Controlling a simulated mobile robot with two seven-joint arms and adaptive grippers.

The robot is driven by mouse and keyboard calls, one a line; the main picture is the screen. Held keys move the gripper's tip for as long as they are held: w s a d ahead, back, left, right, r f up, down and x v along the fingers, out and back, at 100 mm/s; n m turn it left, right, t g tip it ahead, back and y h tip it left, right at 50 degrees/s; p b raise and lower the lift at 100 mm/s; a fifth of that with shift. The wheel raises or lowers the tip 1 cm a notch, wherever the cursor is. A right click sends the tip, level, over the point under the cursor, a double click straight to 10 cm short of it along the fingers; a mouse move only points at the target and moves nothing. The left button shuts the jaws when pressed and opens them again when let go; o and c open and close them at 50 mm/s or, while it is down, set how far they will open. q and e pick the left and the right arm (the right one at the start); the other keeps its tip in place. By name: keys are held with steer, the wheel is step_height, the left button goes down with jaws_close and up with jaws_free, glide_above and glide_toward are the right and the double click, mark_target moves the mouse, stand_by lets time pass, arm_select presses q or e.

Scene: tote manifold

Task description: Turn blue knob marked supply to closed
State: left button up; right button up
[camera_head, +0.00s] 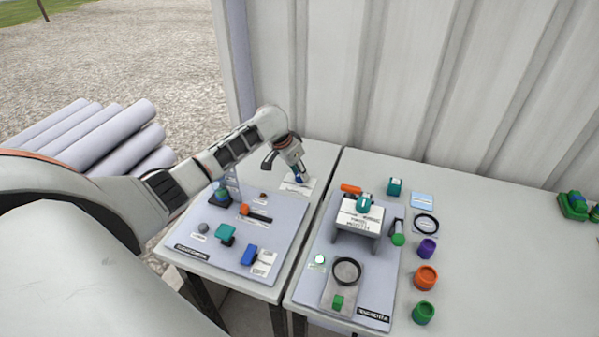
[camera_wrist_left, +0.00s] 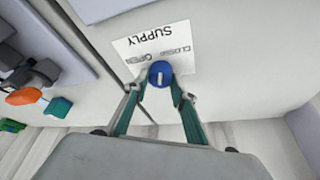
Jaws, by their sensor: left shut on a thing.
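The blue supply knob (camera_wrist_left: 160,74) is on a white label plate (camera_wrist_left: 158,45) printed SUPPLY, CLOSED and OPEN, which reads upside down in the left wrist view. A pale mark shows on the knob's top. My left gripper (camera_wrist_left: 160,84) has its two teal fingers on either side of the knob, shut on it. In the head view, my left gripper (camera_head: 297,177) reaches down to the blue knob at the back of the left table, and the label plate (camera_head: 299,187) shows beneath it. My right gripper is not in view.
A grey board (camera_head: 197,238) with teal, orange and blue parts lies in front on the left table. The right table (camera_head: 487,240) holds another board, a white raised box (camera_head: 359,214) and several coloured cups. A corrugated wall (camera_head: 400,80) stands behind.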

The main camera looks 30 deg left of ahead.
arm_select(q)
steer(key=shift+a+m+g+h, duration=0.1)
steer(key=shift+m+g+h, duration=0.3)
steer(key=shift+m, duration=1.2)
steer(key=o, duration=1.1)
steer(key=v, duration=1.2)
steer(key=shift+s+a, duration=0.1)
steer(key=shift+a, duration=0.1)
steer(key=shift+f, duration=0.1)
